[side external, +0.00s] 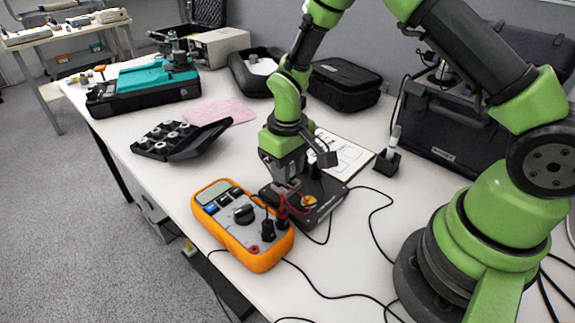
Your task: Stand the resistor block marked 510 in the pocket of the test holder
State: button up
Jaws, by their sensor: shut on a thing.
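My gripper (291,184) points down over the dark test holder (325,203), close above its left part. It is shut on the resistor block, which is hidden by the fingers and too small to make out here. The marking 510 cannot be read. The pocket is hidden too, so I cannot tell whether the block is in it or above it. A small orange part (310,201) shows on the holder, to the right of the fingers. Red leads run close to the fingers.
An orange multimeter (262,258) lies just in front of the holder, with plugs and cables. A printed sheet (348,157) lies behind it. A pen stand (387,162) is at right. Cables cross the table's front.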

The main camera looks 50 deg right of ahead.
jog(key=shift+f, duration=0.9)
dwell(0.8)
jog(key=o, duration=1.4)
jog(key=shift+r, duration=4.05)
